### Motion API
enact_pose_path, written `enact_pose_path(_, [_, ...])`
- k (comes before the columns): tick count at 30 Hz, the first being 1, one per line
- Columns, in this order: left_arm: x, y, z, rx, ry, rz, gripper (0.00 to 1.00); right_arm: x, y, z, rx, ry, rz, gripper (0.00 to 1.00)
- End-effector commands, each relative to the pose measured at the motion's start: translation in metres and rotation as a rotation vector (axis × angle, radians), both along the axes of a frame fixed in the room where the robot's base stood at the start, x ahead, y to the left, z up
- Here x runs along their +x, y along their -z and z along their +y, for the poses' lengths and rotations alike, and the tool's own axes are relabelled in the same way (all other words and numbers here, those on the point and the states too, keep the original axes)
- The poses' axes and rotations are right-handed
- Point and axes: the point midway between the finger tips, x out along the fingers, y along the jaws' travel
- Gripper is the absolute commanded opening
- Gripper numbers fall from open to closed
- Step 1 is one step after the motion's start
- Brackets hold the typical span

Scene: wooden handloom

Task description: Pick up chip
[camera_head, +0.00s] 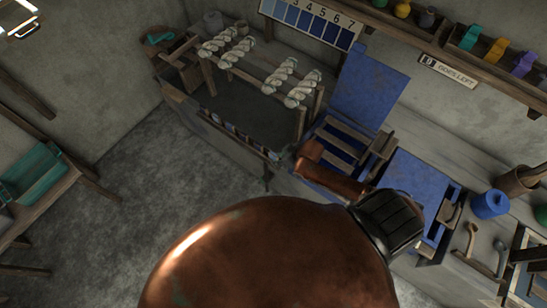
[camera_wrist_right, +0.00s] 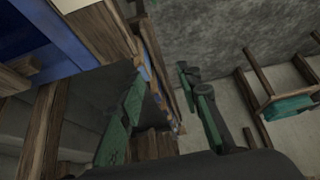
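A row of small blue chips (camera_head: 235,132) in graded shades runs along the front edge of the dark vat in the head view. I cannot tell which single chip the task means. My right gripper (camera_head: 270,168) is at the right end of this row, partly hidden by my copper arm. In the right wrist view its two green-padded fingers (camera_wrist_right: 162,74) are spread apart, with nothing held between them. The chip row (camera_wrist_right: 153,62) runs between and beyond the fingertips, nearer the left finger. I cannot tell whether a finger touches it. My left gripper is out of view.
Pale yarn skeins (camera_head: 228,45) hang on rods above the vat. A numbered blue shade chart (camera_head: 310,22) is on the wall. A blue board (camera_head: 368,88) and wooden frames stand right of the vat. A side table with a teal tray (camera_head: 32,172) is at left; the floor between is clear.

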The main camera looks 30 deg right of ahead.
Motion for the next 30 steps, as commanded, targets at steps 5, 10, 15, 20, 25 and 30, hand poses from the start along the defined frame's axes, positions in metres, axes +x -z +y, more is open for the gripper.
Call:
enact_pose_path(5, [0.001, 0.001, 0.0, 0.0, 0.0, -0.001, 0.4, 0.02, 0.008, -0.015, 0.0, -0.003, -0.013, 0.32])
enact_pose_path(10, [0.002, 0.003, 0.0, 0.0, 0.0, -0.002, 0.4, 0.03, 0.024, -0.012, 0.003, -0.001, -0.014, 0.32])
enact_pose_path(15, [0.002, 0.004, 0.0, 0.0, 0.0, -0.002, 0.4, 0.039, 0.039, -0.012, 0.002, -0.001, -0.012, 0.32])
enact_pose_path(20, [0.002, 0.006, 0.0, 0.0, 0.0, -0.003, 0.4, 0.052, 0.059, -0.011, 0.002, -0.002, -0.014, 0.32])
enact_pose_path(25, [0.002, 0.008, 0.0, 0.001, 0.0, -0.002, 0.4, 0.059, 0.071, -0.008, 0.002, -0.001, -0.015, 0.32])
enact_pose_path(30, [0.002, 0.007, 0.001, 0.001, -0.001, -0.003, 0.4, 0.059, 0.071, -0.008, 0.001, -0.002, -0.015, 0.32])
